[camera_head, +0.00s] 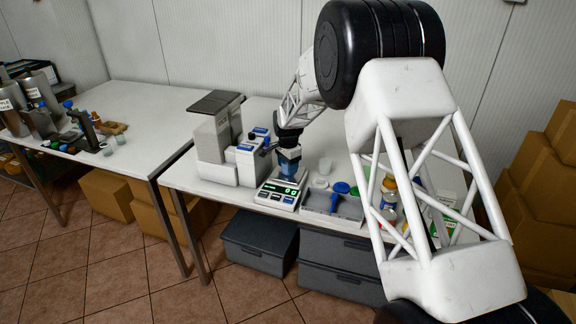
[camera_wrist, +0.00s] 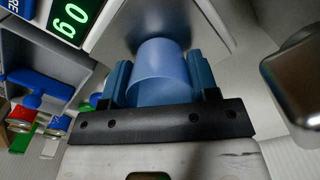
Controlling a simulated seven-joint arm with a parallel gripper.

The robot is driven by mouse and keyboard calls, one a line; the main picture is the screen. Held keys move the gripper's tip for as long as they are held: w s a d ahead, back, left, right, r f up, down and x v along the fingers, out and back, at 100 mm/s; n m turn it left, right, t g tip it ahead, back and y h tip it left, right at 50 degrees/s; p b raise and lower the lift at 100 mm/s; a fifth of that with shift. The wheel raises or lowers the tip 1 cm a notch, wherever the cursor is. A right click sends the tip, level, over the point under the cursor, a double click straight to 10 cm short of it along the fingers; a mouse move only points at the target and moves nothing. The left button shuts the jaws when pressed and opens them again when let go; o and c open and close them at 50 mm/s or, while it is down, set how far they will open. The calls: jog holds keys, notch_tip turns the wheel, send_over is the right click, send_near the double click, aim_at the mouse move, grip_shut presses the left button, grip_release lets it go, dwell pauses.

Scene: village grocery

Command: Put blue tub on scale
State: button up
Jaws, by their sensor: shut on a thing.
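The blue tub (camera_wrist: 158,72) is between the two blue fingers of my gripper (camera_wrist: 160,85), which is shut on it. In the head view my gripper (camera_head: 289,163) points down over the scale (camera_head: 276,195), a pale device with a green lit display. The scale's metal plate (camera_wrist: 205,22) lies behind the tub in the wrist view, and its display (camera_wrist: 75,18) there reads 0 g. The tub is at or just above the plate; I cannot tell whether they touch. In the head view the fingers largely hide the tub.
A grey tray (camera_head: 330,205) with a blue scoop (camera_head: 341,189) stands right of the scale. White and grey machines (camera_head: 217,145) stand close on its left. Bottles (camera_head: 389,197) stand further right, partly behind my arm. A second table (camera_head: 125,120) is at the left.

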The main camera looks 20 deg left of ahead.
jog(key=shift+f, duration=0.1)
jog(key=o, duration=1.3)
jog(key=shift+c, duration=0.2)
jog(key=shift+r, duration=0.2)
notch_tip(320, 180, up, 8)
jog(key=shift+f, duration=0.2)
dwell(0.4)
